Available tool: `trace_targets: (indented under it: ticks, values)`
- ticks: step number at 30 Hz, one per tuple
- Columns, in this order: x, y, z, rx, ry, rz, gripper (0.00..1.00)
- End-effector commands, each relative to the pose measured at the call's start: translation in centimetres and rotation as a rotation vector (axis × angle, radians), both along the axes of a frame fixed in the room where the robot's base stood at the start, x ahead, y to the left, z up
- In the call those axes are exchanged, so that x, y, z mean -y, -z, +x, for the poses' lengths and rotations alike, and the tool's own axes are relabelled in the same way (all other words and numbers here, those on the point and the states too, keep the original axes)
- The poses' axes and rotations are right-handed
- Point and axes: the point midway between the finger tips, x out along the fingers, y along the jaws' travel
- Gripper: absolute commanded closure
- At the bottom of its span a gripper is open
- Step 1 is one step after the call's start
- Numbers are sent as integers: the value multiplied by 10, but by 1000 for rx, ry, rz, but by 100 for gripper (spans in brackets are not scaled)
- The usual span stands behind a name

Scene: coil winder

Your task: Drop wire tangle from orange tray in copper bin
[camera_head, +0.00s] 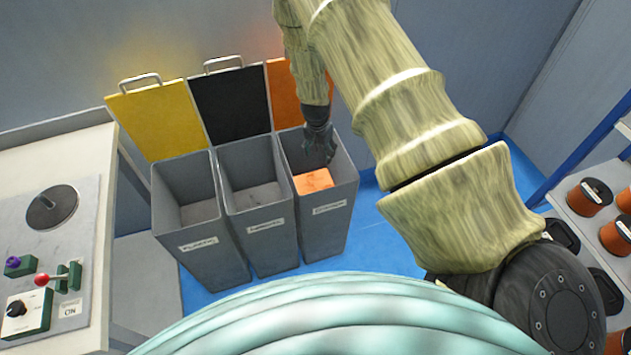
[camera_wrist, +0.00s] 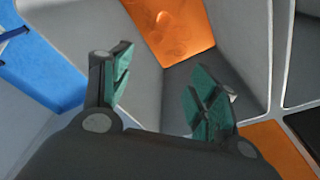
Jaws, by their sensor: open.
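The copper bin (camera_head: 331,210) is the right one of three grey bins, with an orange lid (camera_head: 285,95) standing open behind it. Its label is too small to read surely. My gripper (camera_head: 321,152) points down into its mouth. In the wrist view my gripper (camera_wrist: 160,78) is open, with nothing between its green-padded fingers. A flat orange piece (camera_head: 313,181) lies low in this bin; it also shows in the wrist view (camera_wrist: 190,30), with a faint shiny lump on it. I cannot tell whether that lump is the wire tangle. No separate orange tray shows.
Two more grey bins stand to the left, with a black lid (camera_head: 230,103) and a yellow lid (camera_head: 158,118) open. A bench (camera_head: 85,215) with controls is at far left. A rack (camera_head: 600,222) with copper spools is at right. Blue floor shows between.

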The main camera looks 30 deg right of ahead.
Motion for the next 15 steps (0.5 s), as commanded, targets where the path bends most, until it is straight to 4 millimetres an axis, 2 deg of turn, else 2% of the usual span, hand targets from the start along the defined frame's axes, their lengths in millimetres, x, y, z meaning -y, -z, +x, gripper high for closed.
trace_targets:
  ticks: [5,15]
  values:
    - [-2,-18,0,2,0,-1,40]
    - [-9,-72,-4,2,-2,-1,40]
